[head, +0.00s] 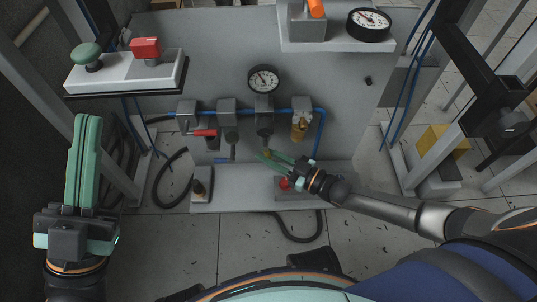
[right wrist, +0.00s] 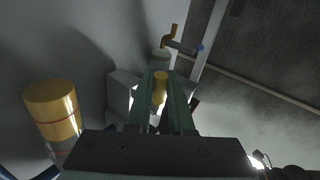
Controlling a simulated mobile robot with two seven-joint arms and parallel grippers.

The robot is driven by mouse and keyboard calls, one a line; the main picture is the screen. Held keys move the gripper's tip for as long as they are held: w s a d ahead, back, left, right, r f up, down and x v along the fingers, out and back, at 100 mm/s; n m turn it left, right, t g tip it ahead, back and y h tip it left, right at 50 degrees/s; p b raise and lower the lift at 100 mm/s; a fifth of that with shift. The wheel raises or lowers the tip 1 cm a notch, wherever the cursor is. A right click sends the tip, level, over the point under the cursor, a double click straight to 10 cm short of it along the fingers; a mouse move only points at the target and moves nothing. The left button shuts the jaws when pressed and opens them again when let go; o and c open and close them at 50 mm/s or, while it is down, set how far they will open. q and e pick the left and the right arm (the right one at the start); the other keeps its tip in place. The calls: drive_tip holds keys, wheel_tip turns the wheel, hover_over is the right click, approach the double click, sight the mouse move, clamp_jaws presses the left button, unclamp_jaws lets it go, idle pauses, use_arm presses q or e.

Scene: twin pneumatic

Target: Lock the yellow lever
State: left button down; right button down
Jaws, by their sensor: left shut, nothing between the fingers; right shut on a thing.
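The yellow lever (head: 268,153) shows as a small yellow end below the third valve block on the grey panel. In the right wrist view its yellow rod end (right wrist: 160,88) sits between the green fingers. My right gripper (head: 264,158) is shut on it; the fingers hide most of the lever, and its angle is hard to tell. My left gripper (head: 88,120) is shut and empty, pointing up at the left, well away from the panel.
A red lever (head: 205,132) and a brass regulator (head: 300,127) flank the spot along the blue pipe. The regulator is probably the yellow cylinder (right wrist: 52,108) in the right wrist view. A red button (head: 284,183) sits just below my right gripper. A gauge (head: 263,78) is above.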

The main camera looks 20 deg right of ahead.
drive_tip(key=shift+w+a+m+t+y, duration=0.1)
drive_tip(key=shift+a+m+t+y, duration=0.25)
drive_tip(key=shift+m+t, duration=0.3)
drive_tip(key=c, duration=0.8)
unclamp_jaws()
drive_tip(key=shift+d, duration=0.1)
drive_tip(key=p+v, duration=0.2)
drive_tip(key=v, duration=1)
drive_tip(key=shift+s, duration=0.2)
